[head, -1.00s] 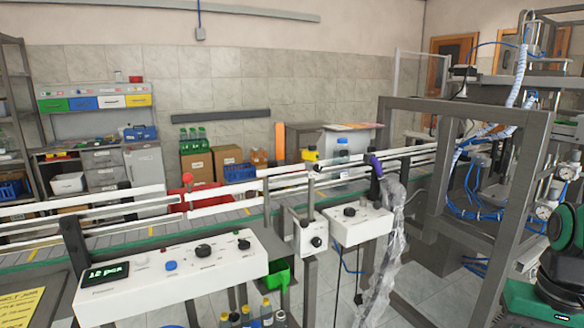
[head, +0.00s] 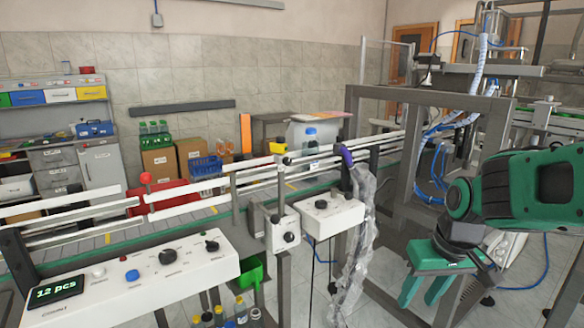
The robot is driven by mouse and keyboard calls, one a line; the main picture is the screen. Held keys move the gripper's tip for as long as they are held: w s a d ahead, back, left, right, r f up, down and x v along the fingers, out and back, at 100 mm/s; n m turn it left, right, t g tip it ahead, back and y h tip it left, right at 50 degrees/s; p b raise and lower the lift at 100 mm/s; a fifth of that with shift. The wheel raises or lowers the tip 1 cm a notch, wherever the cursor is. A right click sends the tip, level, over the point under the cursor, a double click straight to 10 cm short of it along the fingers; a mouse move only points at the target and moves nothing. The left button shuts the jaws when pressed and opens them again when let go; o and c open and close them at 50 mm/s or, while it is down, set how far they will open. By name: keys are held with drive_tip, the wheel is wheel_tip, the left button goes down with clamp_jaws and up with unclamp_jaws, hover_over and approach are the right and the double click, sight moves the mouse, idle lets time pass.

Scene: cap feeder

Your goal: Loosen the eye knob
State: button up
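My gripper (head: 422,298) is at the lower right, green, its two fingers pointing down and apart with nothing between them. It is in free space, right of the conveyor and touching nothing. Candidates for the eye knob are a purple knob (head: 346,154) on a dark post by the rails, a red ball knob (head: 145,178) farther left, and a black-and-yellow fitting (head: 279,148) on a post between them. No label shows which is the eye knob. A blue-capped bottle (head: 311,140) stands behind the rails.
A white control panel (head: 130,272) reading "12 pcs" stands in front of the conveyor. Two small white boxes (head: 330,216) with black knobs sit beside it. Clear plastic wrap (head: 358,250) hangs below the purple knob. A grey frame (head: 408,190) stands behind my gripper.

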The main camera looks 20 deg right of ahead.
drive_tip(key=w+a+n+t+y, duration=0.1)
drive_tip(key=w+a+n+t, duration=0.25)
drive_tip(key=w, duration=0.65)
drive_tip(key=n+t+y, duration=0.5)
drive_tip(key=t, duration=0.6)
approach(289, 162)
drive_tip(key=x, duration=0.8)
drive_tip(key=shift+w+a+f, duration=0.1)
drive_tip(key=shift+c, duration=0.6)
clamp_jaws()
